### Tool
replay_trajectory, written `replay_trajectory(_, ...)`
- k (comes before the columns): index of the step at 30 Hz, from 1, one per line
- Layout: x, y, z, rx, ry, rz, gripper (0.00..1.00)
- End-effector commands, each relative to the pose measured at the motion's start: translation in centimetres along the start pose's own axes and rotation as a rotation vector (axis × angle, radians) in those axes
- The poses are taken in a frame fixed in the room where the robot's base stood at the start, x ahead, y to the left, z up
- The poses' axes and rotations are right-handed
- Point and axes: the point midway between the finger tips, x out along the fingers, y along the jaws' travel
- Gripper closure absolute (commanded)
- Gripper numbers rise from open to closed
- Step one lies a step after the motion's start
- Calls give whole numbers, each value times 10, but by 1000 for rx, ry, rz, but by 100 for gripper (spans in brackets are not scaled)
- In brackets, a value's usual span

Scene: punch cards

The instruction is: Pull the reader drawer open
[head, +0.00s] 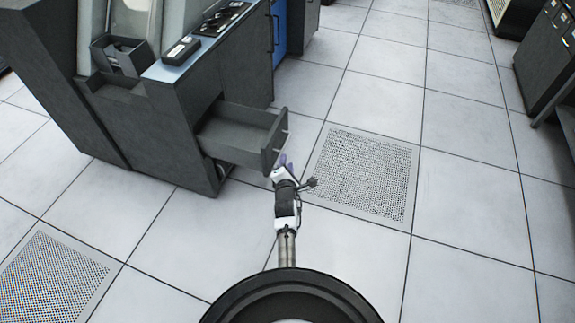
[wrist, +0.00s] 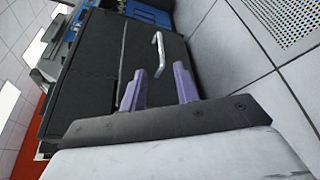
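The reader drawer (head: 240,155) stands pulled out of the dark reader cabinet (head: 178,122) in the head view, its empty inside showing. Its dark front panel fills the middle of the wrist view (wrist: 139,42), with a silver bar handle (wrist: 158,54) on it. My gripper (head: 284,160) is beside the near end of the drawer front. In the wrist view its two purple fingers (wrist: 160,82) are spread apart with nothing between them. The handle lies beyond the fingertips, apart from them.
A card tray (head: 120,54) and a small dark box (head: 182,50) sit on top of the cabinet. A blue panel (head: 280,30) stands behind it. The tiled floor to the right, with a perforated tile (head: 362,172), is clear. Another dark cabinet (head: 548,62) stands at the far right.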

Motion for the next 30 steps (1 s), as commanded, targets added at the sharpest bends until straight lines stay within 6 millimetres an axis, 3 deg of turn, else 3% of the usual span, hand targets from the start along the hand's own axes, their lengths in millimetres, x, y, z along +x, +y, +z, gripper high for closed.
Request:
replay_trajectory(25, 0, 4, 1, 1, -1, 2, 69)
replay_trajectory(28, 2, 30, 0, 40, 0, 48, 69)
replay_trajectory(30, 4, 64, -1, 97, 4, 108, 69)
